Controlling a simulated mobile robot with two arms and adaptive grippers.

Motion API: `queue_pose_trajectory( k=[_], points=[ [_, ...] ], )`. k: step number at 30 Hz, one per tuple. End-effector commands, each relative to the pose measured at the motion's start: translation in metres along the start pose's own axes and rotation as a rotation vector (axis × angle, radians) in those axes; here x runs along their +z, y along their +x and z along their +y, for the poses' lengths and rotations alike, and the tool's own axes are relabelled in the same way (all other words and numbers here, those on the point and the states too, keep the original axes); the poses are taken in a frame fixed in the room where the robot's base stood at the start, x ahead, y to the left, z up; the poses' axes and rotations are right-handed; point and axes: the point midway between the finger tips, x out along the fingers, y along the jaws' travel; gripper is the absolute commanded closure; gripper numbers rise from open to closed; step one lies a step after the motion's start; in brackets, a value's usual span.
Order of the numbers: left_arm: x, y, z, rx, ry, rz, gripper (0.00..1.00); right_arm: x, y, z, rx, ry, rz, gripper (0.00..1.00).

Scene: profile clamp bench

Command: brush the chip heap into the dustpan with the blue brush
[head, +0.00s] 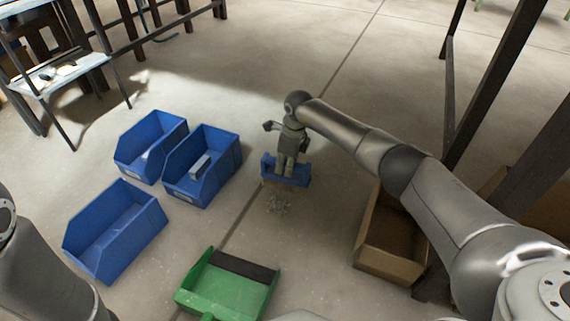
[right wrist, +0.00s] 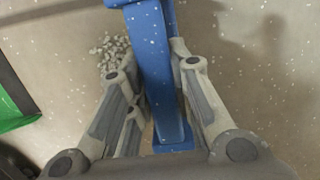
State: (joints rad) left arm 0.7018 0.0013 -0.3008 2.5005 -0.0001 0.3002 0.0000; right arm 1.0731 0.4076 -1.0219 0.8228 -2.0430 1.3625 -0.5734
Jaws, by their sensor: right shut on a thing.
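The blue brush (head: 298,173) is in my right gripper (head: 288,164), low over the floor. In the right wrist view the fingers (right wrist: 158,85) are shut on the brush's blue handle (right wrist: 155,60). The chip heap (head: 277,198) is a small grey scatter on the floor just in front of the brush. The heap (right wrist: 113,52) also shows left of the brush in the right wrist view. The green dustpan (head: 228,288) lies on the floor nearer to me, left of the heap, with its dark lip facing the heap. My left gripper is not in view.
Several blue bins stand on the left: one (head: 115,232) near, two (head: 150,140) farther back. One bin (head: 222,175) holds a grey block (head: 200,166). An open cardboard box (head: 385,262) is on the right, beside dark metal legs. The floor between heap and dustpan is clear.

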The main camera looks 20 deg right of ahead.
Motion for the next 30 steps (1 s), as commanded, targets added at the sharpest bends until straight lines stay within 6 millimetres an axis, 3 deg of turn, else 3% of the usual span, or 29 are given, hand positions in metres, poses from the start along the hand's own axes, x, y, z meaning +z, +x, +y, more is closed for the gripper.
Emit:
queue_pose_trajectory(
  k=[30],
  points=[
    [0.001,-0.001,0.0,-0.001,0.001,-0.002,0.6,-0.001,0.011,0.001,0.001,0.001,-0.001,1.0]
  ],
)
